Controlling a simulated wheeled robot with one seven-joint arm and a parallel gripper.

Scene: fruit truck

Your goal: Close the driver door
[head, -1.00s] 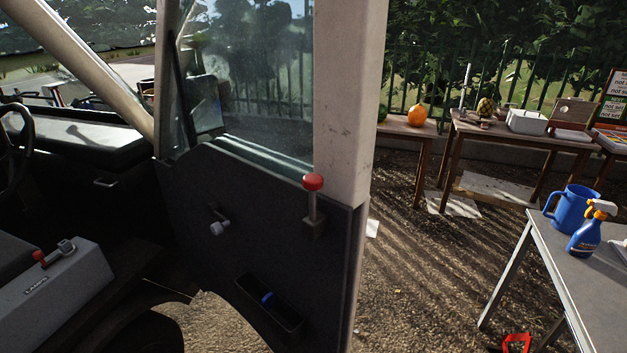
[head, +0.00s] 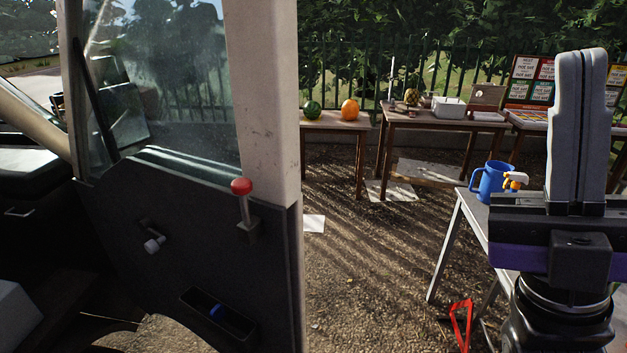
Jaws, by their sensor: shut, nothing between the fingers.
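The driver door (head: 120,215) stands open at the left of the head view, its dark inner panel facing me. It has a window (head: 185,90), a pale frame post (head: 262,90), a red-topped knob (head: 242,187), a small crank handle (head: 152,242) and a door pocket (head: 218,318). My gripper (head: 582,60) is upright at the right of the view, with its fingers together and empty. It is well to the right of the door, apart from it, in front of a grey table.
The grey table (head: 470,215) bears a blue jug (head: 492,182) and a spray bottle (head: 514,181), partly hidden by my gripper. Wooden tables with a watermelon (head: 312,109), an orange fruit (head: 350,109) and a white box (head: 448,107) stand at the back. Open gravel lies between door and grey table.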

